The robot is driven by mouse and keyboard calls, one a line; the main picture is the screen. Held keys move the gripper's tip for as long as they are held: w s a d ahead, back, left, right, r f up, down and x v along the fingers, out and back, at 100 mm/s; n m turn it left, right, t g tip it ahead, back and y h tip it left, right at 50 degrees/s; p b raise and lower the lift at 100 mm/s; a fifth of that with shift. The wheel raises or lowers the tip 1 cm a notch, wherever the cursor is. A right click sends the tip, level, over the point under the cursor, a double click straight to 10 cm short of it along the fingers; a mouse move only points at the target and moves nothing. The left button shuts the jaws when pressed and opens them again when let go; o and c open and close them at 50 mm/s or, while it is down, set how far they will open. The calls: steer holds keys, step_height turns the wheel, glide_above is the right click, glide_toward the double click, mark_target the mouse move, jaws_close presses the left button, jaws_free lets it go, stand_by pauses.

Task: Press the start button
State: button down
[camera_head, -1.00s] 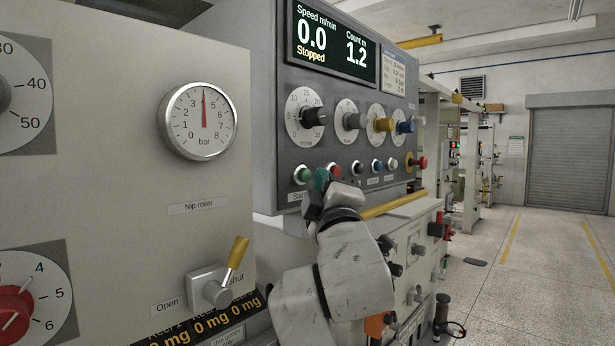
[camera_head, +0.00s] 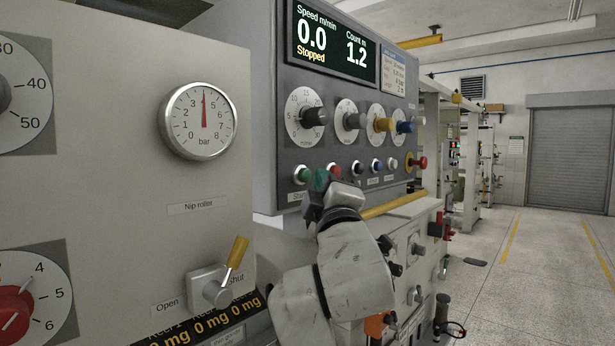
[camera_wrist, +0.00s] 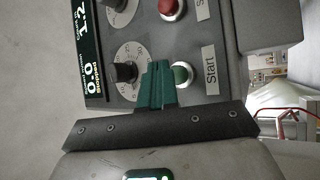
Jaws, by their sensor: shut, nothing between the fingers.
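The green start button (camera_head: 302,175) is at the lower left of the grey control panel (camera_head: 290,110), above a "Start" label. In the wrist view the start button (camera_wrist: 182,74) shows just right of my fingertips, with the "Start" label (camera_wrist: 210,70) beyond it. My gripper (camera_head: 322,179) has green fingers, shut together and empty, just right of the button in the head view. In the wrist view my gripper (camera_wrist: 155,68) points at the panel and partly covers the button's edge. I cannot tell whether the tips touch anything. The display (camera_head: 333,40) reads 0.0, "Stopped", count 1.2.
A red button (camera_head: 333,168) is right of the start button, with small black and blue buttons further along. Several knobs (camera_head: 314,117) stick out above. A red-and-yellow emergency stop (camera_head: 416,163) is at the right. A yellow bar (camera_head: 393,203) runs below the panel.

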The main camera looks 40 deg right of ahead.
steer(key=shift+w, duration=0.15)
steer(key=shift+w, duration=0.25)
